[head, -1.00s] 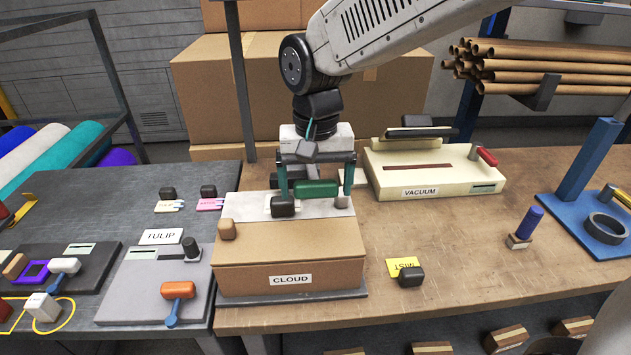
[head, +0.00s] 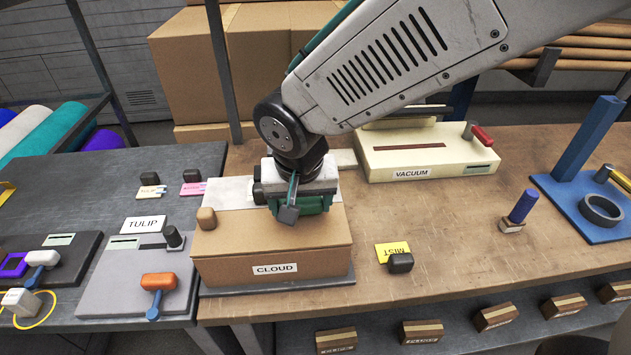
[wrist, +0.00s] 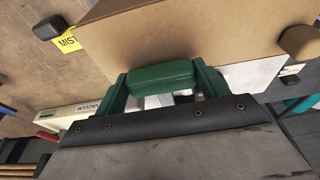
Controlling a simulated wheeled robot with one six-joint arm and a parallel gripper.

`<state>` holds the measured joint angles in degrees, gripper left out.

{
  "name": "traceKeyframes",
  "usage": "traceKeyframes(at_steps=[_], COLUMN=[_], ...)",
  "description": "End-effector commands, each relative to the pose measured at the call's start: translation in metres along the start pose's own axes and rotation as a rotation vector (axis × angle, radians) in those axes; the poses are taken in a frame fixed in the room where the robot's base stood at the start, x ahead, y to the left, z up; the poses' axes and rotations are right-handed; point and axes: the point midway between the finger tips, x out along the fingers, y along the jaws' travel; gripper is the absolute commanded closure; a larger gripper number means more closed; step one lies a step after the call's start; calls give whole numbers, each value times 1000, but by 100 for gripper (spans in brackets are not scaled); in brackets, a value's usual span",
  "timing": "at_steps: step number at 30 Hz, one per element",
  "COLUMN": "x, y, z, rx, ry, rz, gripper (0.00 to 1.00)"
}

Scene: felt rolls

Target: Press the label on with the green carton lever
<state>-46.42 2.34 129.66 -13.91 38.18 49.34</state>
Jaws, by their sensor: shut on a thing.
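The green carton lever (head: 318,205) has a rounded green grip, which shows close up in the wrist view (wrist: 163,75). It lies low over the top of the brown carton labelled CLOUD (head: 225,268). My gripper (head: 300,203) is shut on the lever's grip, with a dark green finger at each end of it in the wrist view. In the head view my wrist hides much of the lever and the carton's top behind it. A white label strip on the carton's front reads CLOUD (head: 275,268). A pale plate (head: 232,190) lies behind the carton's top.
A cream VACUUM unit (head: 437,160) stands behind right. A yellow MIST card (head: 390,250) with a black knob lies right of the carton. A blue stand (head: 572,195) is far right. The grey TULIP unit (head: 120,285) is at left. Bare wooden bench (head: 450,225) lies between.

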Motion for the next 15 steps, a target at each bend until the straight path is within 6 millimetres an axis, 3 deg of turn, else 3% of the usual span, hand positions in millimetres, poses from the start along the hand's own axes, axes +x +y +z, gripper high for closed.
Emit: traceKeyframes(at_steps=[10,11,12,13,15], x=[6,6,6,6,6], y=[0,0,1,1,1], z=[4,5,5,4,4], rx=[0,0,0,0,1], ry=[-8,-8,-8,-8,-7], rz=[2,2,2,2,2], gripper=[50,22,11,5,5])
